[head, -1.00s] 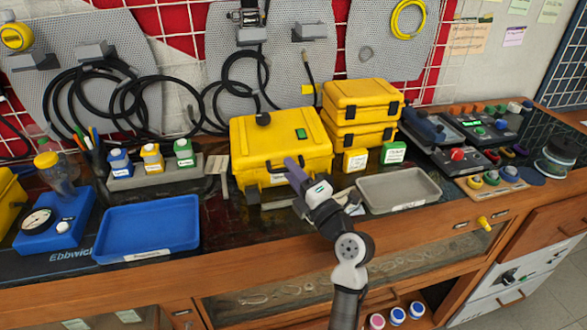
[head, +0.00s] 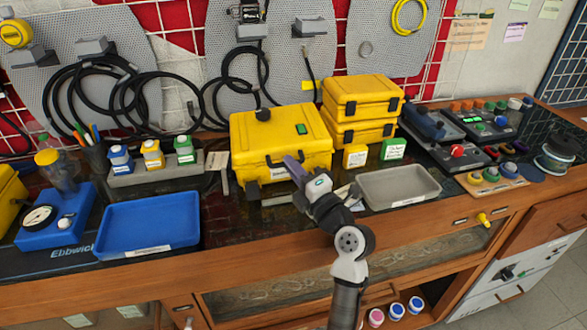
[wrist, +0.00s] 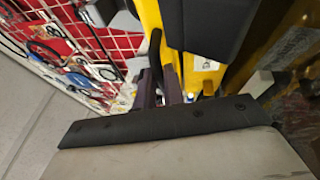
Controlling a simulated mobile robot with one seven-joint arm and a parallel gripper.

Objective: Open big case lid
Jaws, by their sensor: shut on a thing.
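The big yellow case (head: 260,140) stands on the bench at the centre of the head view, with its lid down. It has a black knob and a green label on top. My gripper (head: 290,166) is at the right part of the case's front face, near the lid's edge. In the wrist view its purple fingers (wrist: 160,88) are close together against the yellow case (wrist: 205,75), beside a black part of it. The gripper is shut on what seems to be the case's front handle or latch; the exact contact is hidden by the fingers.
A grey tray (head: 365,190) lies just right of my arm, and a blue tray (head: 115,215) lies to the left. Two smaller yellow cases (head: 362,95) are stacked behind right. Small yellow and green boxes (head: 393,149) stand close to the big case's right side.

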